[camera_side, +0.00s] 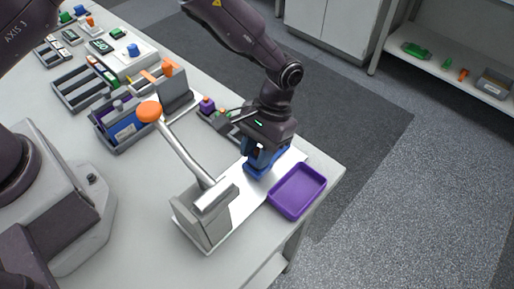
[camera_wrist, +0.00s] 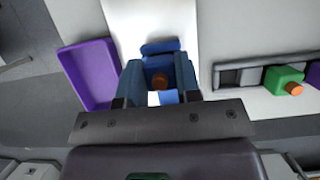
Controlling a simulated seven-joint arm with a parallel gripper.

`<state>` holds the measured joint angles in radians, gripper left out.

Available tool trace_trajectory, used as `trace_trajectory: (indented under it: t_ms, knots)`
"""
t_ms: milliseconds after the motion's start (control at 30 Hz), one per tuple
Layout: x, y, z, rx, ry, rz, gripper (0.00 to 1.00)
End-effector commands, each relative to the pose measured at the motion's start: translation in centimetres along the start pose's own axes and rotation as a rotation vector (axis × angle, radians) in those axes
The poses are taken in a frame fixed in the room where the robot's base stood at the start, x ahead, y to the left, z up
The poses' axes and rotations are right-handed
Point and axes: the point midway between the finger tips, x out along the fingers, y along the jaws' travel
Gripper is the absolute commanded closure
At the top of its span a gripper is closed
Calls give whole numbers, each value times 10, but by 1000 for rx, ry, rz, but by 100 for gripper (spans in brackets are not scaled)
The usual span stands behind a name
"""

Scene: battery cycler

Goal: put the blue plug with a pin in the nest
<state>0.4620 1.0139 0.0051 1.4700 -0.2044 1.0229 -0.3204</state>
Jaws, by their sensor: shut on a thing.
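My gripper (camera_wrist: 158,88) is shut on the blue plug (camera_wrist: 158,66), which sits between its two dark blue fingers. An orange-brown pin (camera_wrist: 160,81) shows on the plug's face.
A purple tray (camera_side: 297,192) lies right beside the nest. A grey clamp with a long lever and orange knob (camera_side: 149,111) stands to the left. A rack holds a green plug (camera_wrist: 284,78) and a purple plug (camera_side: 207,103). Grey bins (camera_side: 80,88) stand farther back.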

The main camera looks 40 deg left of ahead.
Motion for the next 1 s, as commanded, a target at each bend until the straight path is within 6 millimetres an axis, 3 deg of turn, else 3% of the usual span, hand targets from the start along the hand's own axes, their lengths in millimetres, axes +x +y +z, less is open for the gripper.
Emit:
trace_trajectory:
  t_ms: [300, 333, 433, 767, 1000]
  knots:
    - [4, 0, -2, 0, 0, 0, 92]
    - [4, 0, -2, 0, 0, 0, 62]
    - [4, 0, -2, 0, 0, 0, 39]
    - [1, 0, -2, 0, 1, 1, 39]
    - [-37, 1, -2, 0, 5, 3, 39]
